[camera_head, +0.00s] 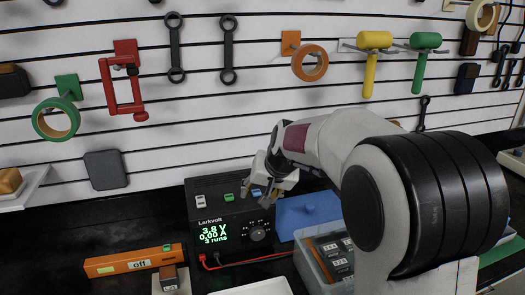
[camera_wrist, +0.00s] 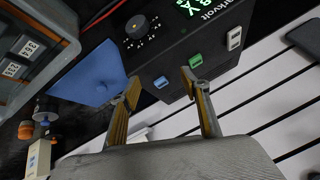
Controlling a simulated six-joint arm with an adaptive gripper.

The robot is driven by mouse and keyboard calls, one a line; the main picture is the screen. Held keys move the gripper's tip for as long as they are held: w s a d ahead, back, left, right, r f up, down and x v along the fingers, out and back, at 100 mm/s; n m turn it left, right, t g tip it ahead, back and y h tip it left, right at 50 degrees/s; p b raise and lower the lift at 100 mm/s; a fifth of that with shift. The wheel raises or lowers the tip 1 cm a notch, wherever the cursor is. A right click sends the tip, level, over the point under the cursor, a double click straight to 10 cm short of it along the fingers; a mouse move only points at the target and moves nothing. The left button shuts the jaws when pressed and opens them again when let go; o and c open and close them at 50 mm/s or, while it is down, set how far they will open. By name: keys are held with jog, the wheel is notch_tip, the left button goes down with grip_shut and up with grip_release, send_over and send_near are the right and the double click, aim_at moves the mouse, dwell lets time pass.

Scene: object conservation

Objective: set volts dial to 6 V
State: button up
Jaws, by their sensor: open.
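The black Larkvolt power supply (camera_head: 232,262) stands on the dark bench, and its green display (camera_head: 212,232) reads 3.8 V, 0.00 A and 3 runs. Its round dark dial (camera_head: 257,234) is on the front, right of the display, ringed with small pale marks. The dial (camera_wrist: 136,27) also shows at the upper middle of the wrist view. My gripper (camera_head: 258,192) is open and empty, above the supply's top and apart from the dial. In the wrist view its two fingers (camera_wrist: 162,88) are spread near the blue and green top buttons. The dial's pointer is too small to read.
White, green and blue buttons (camera_head: 229,197) sit on the supply's top. A blue piece (camera_head: 308,212) and a grey bin (camera_head: 310,265) lie to its right. An orange block marked off (camera_head: 135,261) lies left. Red and black leads run from the front. Tools hang on the slatted wall behind.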

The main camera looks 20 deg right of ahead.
jog(key=w+r+m, duration=0.1)
jog(key=w+r+m+t, duration=0.1)
jog(key=w+r, duration=0.1)
jog(key=w+d+r+m+t, duration=0.1)
jog(key=w, duration=0.1)
jog(key=shift+w+r+m, duration=0.2)
jog(key=shift+r+m, duration=0.1)
jog(key=shift+m, duration=0.1)
jog(key=shift+w, duration=0.15)
jog(key=shift+f, duration=0.8)
notch_tip(320, 180, up, 6)
jog(key=d+m, duration=0.1)
jog(key=m, duration=0.1)
jog(key=shift+w+d+t+h, duration=0.3)
jog(key=shift+t+h, duration=0.1)
